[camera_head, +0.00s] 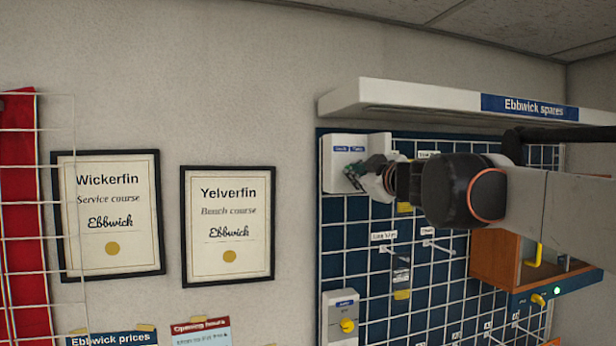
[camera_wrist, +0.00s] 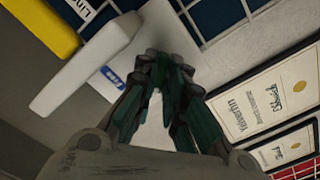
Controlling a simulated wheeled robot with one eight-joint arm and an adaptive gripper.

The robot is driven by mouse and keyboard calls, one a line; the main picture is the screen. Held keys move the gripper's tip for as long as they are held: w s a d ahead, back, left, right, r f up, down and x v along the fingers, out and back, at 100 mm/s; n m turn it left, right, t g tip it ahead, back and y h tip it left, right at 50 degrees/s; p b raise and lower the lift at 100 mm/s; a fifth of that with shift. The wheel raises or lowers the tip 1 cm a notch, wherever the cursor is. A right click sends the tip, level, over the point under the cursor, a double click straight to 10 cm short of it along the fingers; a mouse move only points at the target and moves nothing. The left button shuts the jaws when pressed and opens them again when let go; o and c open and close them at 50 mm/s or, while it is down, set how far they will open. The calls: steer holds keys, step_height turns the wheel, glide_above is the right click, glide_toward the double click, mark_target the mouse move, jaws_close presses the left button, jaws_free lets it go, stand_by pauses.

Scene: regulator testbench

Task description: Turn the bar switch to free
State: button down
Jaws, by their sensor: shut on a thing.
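A white switch box (camera_head: 334,178) with two small blue labels (camera_head: 349,149) is at the top left of the blue panel in the head view. My gripper (camera_head: 358,172) reaches in from the right and its fingertips are at the front of this box. In the wrist view the green-padded fingers of my gripper (camera_wrist: 161,78) come together at the tips. They are shut on the bar switch, whose bar is mostly hidden between them. One blue label (camera_wrist: 112,78) shows beside the fingers. The bar's angle and the label wording are not clear.
A white shelf (camera_head: 400,93) marked "Ebbwick spares" juts out above the panel. Below are a white box with a yellow knob (camera_head: 348,325) and a wooden box (camera_head: 493,258) with a yellow handle. Framed certificates (camera_head: 228,225) hang on the wall at left.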

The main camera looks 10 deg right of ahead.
steer(key=shift+a+m+b, duration=0.1)
steer(key=shift+m+b, duration=1.05)
steer(key=shift+m, duration=7.25)
steer(key=c, duration=1.7)
jaws_free()
steer(key=shift+o, duration=0.2)
